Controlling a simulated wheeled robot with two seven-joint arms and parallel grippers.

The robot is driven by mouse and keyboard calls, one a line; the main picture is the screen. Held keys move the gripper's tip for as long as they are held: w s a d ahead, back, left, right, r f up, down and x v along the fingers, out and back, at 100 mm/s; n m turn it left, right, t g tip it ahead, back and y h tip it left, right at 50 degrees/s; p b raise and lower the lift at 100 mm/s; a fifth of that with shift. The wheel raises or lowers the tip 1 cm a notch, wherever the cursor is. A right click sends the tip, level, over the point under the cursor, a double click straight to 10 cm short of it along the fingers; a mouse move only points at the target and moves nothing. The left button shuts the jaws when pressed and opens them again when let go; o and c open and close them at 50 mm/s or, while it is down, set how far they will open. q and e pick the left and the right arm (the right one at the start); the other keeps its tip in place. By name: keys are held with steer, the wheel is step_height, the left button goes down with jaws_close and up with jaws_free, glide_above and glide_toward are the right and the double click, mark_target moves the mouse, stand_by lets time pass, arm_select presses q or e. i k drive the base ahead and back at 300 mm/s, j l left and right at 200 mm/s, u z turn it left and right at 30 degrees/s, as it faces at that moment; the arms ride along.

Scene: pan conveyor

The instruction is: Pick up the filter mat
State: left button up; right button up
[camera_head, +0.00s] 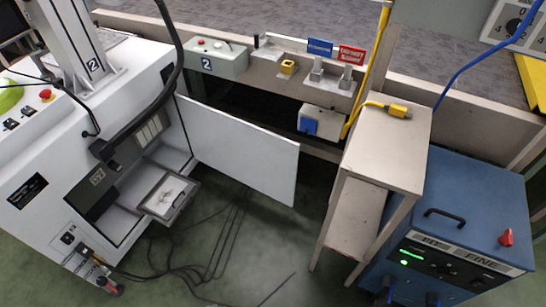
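What looks like the filter mat (167,194) is a pale, greyish rectangle with dark specks on top. It lies in a shallow grey-framed tray (183,204) that sticks out of the open lower bay of the white machine at the left. The tray is tilted in the picture, and its rear end is inside the bay. Neither of my grippers is in view, and nothing touches the mat.
The white machine's door (245,155) stands open right of the tray. A thick black hose (165,90) hangs above the bay. Black cables (200,250) lie on the floor. A beige stand (385,150) and blue FINE unit (450,215) are at the right.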

mark_target(166, 200)
steer(key=u, duration=1)
